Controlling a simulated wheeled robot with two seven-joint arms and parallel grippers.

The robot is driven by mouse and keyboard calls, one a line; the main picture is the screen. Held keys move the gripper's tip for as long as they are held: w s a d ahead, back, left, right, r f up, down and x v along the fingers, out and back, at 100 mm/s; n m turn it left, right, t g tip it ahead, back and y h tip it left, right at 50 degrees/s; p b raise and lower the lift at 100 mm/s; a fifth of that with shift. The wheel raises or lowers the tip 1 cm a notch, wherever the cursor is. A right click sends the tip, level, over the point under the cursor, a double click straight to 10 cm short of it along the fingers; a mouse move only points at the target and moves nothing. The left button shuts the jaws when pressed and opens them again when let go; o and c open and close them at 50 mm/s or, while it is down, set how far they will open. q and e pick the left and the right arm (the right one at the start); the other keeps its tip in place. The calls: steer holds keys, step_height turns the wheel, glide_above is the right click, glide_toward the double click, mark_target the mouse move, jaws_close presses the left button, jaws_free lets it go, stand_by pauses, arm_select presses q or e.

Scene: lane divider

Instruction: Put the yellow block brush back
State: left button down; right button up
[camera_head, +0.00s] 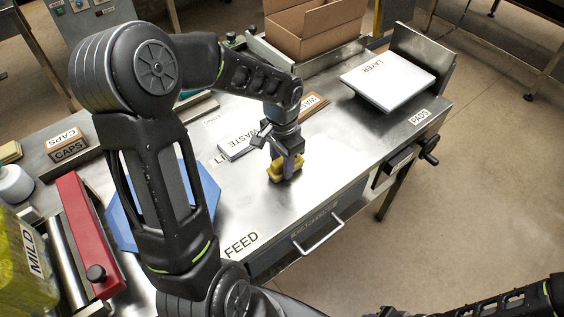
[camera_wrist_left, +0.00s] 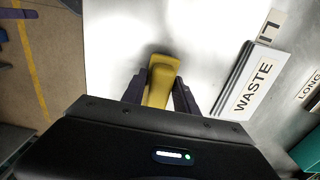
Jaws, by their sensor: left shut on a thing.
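The yellow block brush (camera_head: 277,172) is at the middle of the steel table, under my left gripper (camera_head: 287,160). My left gripper is shut on it, with a finger on each side. In the left wrist view the yellow brush (camera_wrist_left: 161,80) sits between the two dark fingers (camera_wrist_left: 158,95). I cannot tell whether the brush touches the table. My right gripper cannot be made out in the head view; only part of my right arm shows at the lower right.
A flat WASTE plate (camera_head: 237,146) lies left of the brush. A cardboard box (camera_head: 315,30) and a white LAYER slab (camera_head: 388,78) are at the back. A blue piece (camera_head: 121,214) and a red bar (camera_head: 86,232) are at left. The table right of the brush is clear.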

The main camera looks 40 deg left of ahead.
arm_select(q)
steer(key=shift+f, duration=0.35)
steer(key=c, duration=0.9)
jaws_free()
steer(key=shift+r, duration=0.1)
steer(key=shift+c, duration=0.2)
steer(key=shift+w+r+b, duration=0.1)
steer(key=shift+r+b, duration=0.7)
steer(key=shift+r, duration=3.2)
